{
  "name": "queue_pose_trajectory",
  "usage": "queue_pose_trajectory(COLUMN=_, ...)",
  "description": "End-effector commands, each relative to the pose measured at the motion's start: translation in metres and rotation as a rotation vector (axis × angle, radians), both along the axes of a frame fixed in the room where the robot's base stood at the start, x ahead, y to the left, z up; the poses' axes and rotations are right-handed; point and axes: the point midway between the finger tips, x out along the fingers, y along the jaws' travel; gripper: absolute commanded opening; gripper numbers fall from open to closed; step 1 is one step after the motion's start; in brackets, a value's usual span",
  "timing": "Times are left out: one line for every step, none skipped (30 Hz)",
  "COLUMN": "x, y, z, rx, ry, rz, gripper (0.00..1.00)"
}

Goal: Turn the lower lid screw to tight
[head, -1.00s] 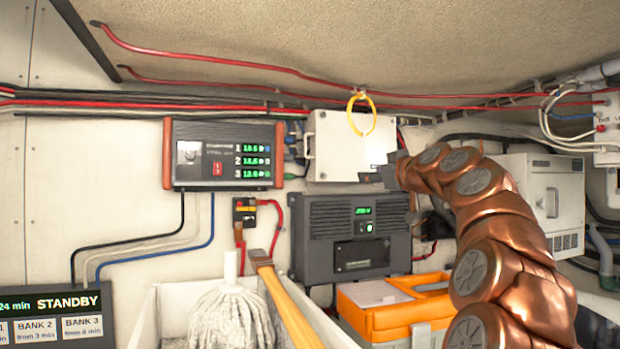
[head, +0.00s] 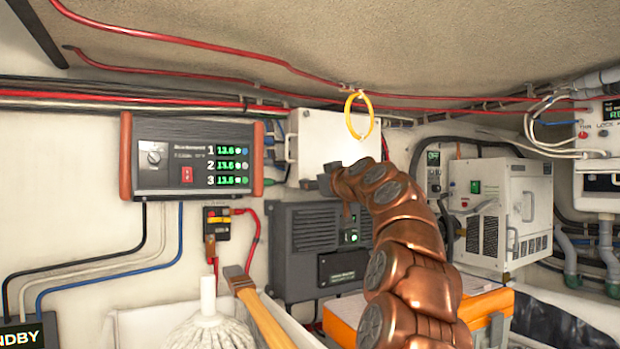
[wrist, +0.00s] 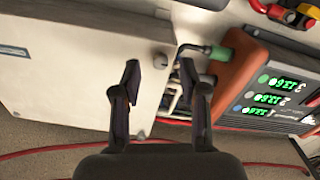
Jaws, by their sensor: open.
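A white junction box (head: 318,141) with a lid hangs on the wall in the head view. It fills the left of the wrist view (wrist: 70,60), which sees it roughly upside down. The lower lid screw (wrist: 160,61) is a small grey knob near the lid's edge, at the top in the wrist view. The upper lid screw (wrist: 140,134) shows further down there. My gripper (wrist: 160,72) is open and empty, its fingertips apart on either side of the lower screw in the picture. I cannot tell the depth gap. In the head view my gripper (head: 322,184) is at the box's lower edge.
A charger with green readouts (head: 190,157) is left of the box. A dark grey unit (head: 300,240) is below it. A yellow ring (head: 349,115) hangs before the box. Red cables run above. A mop (head: 207,325) and wooden handle (head: 255,305) stand in front.

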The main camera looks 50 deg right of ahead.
Motion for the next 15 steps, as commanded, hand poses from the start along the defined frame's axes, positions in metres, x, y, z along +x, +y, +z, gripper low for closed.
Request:
queue_pose_trajectory(x=0.005, y=-0.002, z=0.001, rx=0.000, ry=0.002, rz=-0.001, gripper=0.43)
queue_pose_trajectory(x=0.008, y=-0.002, z=0.001, rx=-0.001, ry=0.001, rz=0.000, gripper=0.43)
queue_pose_trajectory(x=0.010, y=-0.003, z=0.002, rx=-0.002, ry=0.002, rz=0.001, gripper=0.43)
queue_pose_trajectory(x=0.012, y=-0.003, z=0.002, rx=-0.002, ry=0.001, rz=0.001, gripper=0.43)
queue_pose_trajectory(x=0.014, y=-0.003, z=0.002, rx=-0.002, ry=0.001, rz=0.001, gripper=0.43)
queue_pose_trajectory(x=0.016, y=-0.003, z=0.001, rx=-0.001, ry=0.000, rz=0.002, gripper=0.43)
queue_pose_trajectory(x=0.017, y=-0.003, z=0.001, rx=-0.001, ry=0.000, rz=0.003, gripper=0.43)
queue_pose_trajectory(x=0.018, y=-0.003, z=0.001, rx=-0.001, ry=-0.001, rz=0.003, gripper=0.43)
queue_pose_trajectory(x=0.018, y=-0.004, z=0.001, rx=-0.001, ry=-0.001, rz=0.003, gripper=0.43)
queue_pose_trajectory(x=0.019, y=-0.004, z=0.001, rx=-0.001, ry=-0.001, rz=0.003, gripper=0.43)
queue_pose_trajectory(x=0.019, y=-0.004, z=0.001, rx=-0.001, ry=-0.001, rz=0.002, gripper=0.43)
queue_pose_trajectory(x=0.019, y=-0.004, z=0.001, rx=-0.001, ry=-0.001, rz=0.002, gripper=0.43)
queue_pose_trajectory(x=0.019, y=-0.004, z=0.001, rx=-0.001, ry=-0.001, rz=0.002, gripper=0.43)
queue_pose_trajectory(x=0.019, y=-0.004, z=0.001, rx=-0.001, ry=-0.001, rz=0.002, gripper=0.43)
queue_pose_trajectory(x=0.019, y=-0.004, z=0.001, rx=-0.001, ry=-0.001, rz=0.002, gripper=0.43)
